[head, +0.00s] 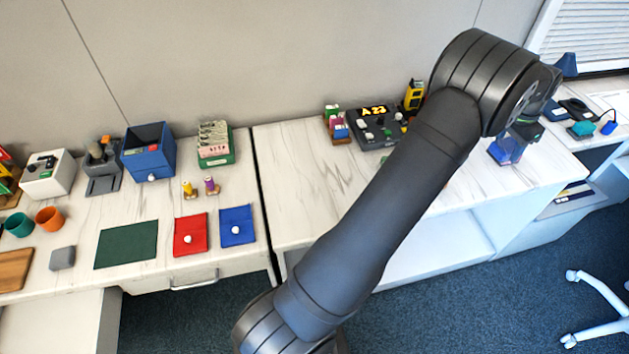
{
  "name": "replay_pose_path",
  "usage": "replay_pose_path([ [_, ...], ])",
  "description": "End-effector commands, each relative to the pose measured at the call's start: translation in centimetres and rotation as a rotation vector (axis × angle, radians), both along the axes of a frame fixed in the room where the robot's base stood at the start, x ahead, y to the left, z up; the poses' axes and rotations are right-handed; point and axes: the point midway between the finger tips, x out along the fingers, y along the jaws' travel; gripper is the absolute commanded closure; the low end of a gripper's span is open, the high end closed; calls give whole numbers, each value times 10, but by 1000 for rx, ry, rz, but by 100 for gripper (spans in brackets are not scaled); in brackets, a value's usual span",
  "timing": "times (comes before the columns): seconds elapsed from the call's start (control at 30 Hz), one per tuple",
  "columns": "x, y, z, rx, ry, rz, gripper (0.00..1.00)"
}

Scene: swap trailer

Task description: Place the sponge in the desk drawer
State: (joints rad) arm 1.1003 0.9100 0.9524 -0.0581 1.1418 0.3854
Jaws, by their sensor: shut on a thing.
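My gripper (523,130) is at the right, above the right end of the marble-topped counter, partly hidden by my own wrist. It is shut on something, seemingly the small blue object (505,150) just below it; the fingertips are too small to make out. I cannot tell for sure whether that object is the sponge. A grey block (62,258) lies on the left desk. A drawer (215,277) with a metal handle under the left desk looks shut. At the far right, an open drawer or shelf (574,200) under the desk holds dark and yellow items.
Blue bin (148,153), green mat (127,244), red pouch (190,236), blue pouch (237,228) and cups stand on the left desk. A control box (378,128) stands behind my arm. A white chair base (598,305) is on the floor.

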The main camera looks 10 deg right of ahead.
Motion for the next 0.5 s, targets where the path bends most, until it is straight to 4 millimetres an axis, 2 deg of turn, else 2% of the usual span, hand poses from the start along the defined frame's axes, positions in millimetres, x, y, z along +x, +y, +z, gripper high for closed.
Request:
replay_pose_path([
  [0.27, 70, 43, 1, 0, 0, 147, 73],
  [0.37, 108, 72, 1, 0, -1, 232, 73],
  [0.5, 164, 123, 1, 2, 0, 370, 73],
])
